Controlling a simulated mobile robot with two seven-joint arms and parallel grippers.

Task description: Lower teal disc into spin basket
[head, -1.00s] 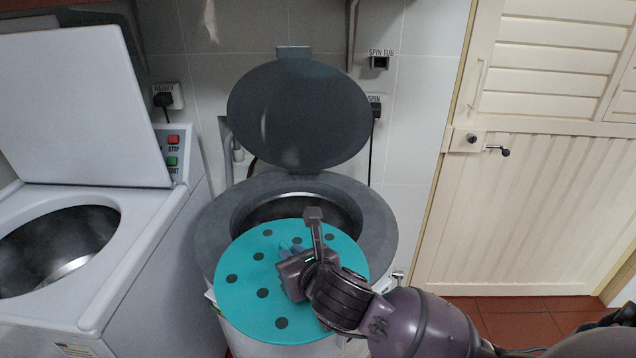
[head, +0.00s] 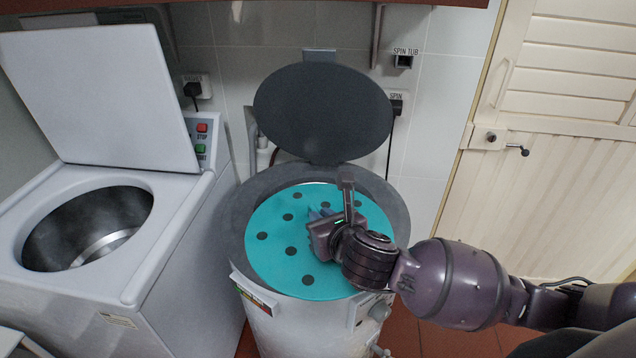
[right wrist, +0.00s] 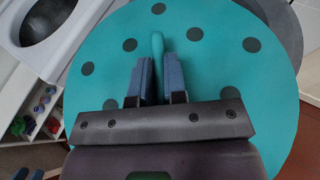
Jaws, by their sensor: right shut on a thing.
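The teal disc (head: 273,262) is a flat round plate with several dark holes. It also fills much of the right wrist view (right wrist: 215,65). My right gripper (head: 318,222) is shut on the raised teal tab at the disc's middle, and the tab shows between the blue fingers (right wrist: 160,75). In the head view the disc covers the mouth of the grey spin tub (head: 232,217), so the spin basket is hidden beneath it. I cannot tell how far the disc is above the rim.
The tub's round dark lid (head: 322,112) stands open behind the disc. A white washer (head: 180,240) with its lid raised and an open drum (head: 90,228) stands at the left. A cream door (head: 560,200) is at the right, with red floor tiles (head: 455,343) before it.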

